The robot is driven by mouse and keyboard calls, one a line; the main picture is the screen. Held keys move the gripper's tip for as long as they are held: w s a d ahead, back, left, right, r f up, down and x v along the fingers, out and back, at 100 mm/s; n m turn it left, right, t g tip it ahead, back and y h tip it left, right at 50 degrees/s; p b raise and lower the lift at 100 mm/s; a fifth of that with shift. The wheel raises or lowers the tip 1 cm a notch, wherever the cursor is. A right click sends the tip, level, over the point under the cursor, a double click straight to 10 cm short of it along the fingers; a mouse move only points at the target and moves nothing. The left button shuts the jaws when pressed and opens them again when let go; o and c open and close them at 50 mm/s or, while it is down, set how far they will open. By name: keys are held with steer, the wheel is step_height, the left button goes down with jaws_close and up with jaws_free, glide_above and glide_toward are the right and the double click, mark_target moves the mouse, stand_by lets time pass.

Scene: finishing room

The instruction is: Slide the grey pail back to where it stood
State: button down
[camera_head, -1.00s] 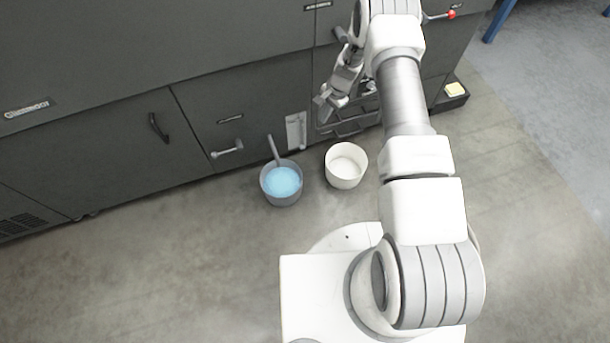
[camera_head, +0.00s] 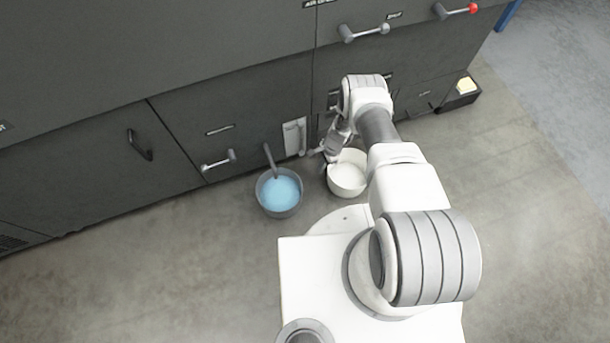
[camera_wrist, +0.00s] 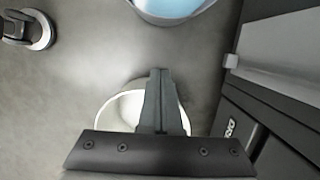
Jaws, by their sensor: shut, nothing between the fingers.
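The grey pail (camera_head: 264,202) stands on the floor in front of the dark cabinet, with light blue contents and a grey stick or handle rising from it. Part of its rim and blue contents show at the top of the wrist view (camera_wrist: 172,14). A white pail (camera_head: 347,184) stands just right of it, with a small gap between. My gripper (camera_head: 327,151) is low, near the white pail's back left rim, right of the grey pail and apart from it. In the wrist view its shut, empty fingers (camera_wrist: 159,76) cover part of the white pail (camera_wrist: 106,118).
The dark cabinet (camera_head: 90,170) rises close behind both pails, with protruding handles (camera_head: 218,161) and a light plate (camera_head: 294,137). The floor (camera_head: 150,270) left of the grey pail is clear.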

steer(key=b+x, duration=0.5)
steer(key=x, duration=0.5)
steer(key=shift+s, duration=0.1)
steer(key=a, duration=0.3)
steer(key=shift+s, duration=0.4)
steer(key=shift+s+a, duration=0.15)
steer(key=shift+a, duration=0.35)
